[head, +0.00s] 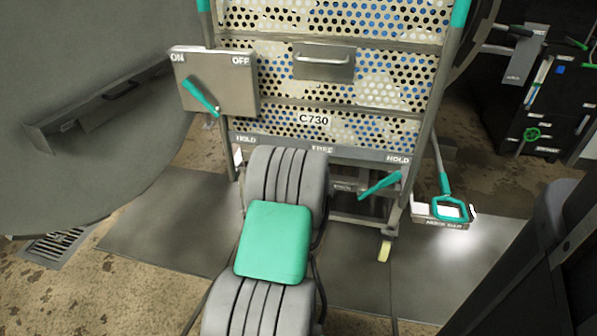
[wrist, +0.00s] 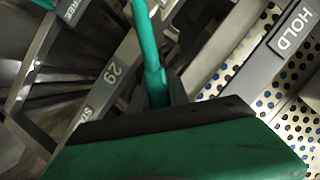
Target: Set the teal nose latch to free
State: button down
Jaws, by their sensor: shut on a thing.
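The teal nose latch (wrist: 148,45) shows in the wrist view as a slim bar running down to my gripper (wrist: 162,108). My gripper is shut on its end; the dark pad edge and green body in front hide the contact. A HOLD plate (wrist: 291,27) lies to the right of the bar and a FREE plate (wrist: 75,10) to its upper left. In the head view my arm hides the gripper. A teal lever (head: 380,184) shows below the right HOLD mark there; I cannot tell whether it is the same latch.
The perforated basket cart, labelled C730 (head: 314,120), stands ahead. An ON/OFF box (head: 222,88) with a teal lever is at its left. A teal loop handle (head: 451,208) stands at the right. The large round door (head: 90,160) fills the left side. Floor plates show on both sides.

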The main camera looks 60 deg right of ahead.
jog(key=shift+s, duration=0.1)
jog(key=c, duration=1.2)
grip_release()
jog(key=shift+f, duration=0.1)
jog(key=shift+c, duration=0.2)
jog(key=p+v, duration=0.2)
jog(key=v, duration=0.5)
jog(key=shift+a+p, duration=0.3)
jog(key=shift+p, duration=0.05)
jog(key=shift+s, duration=0.15)
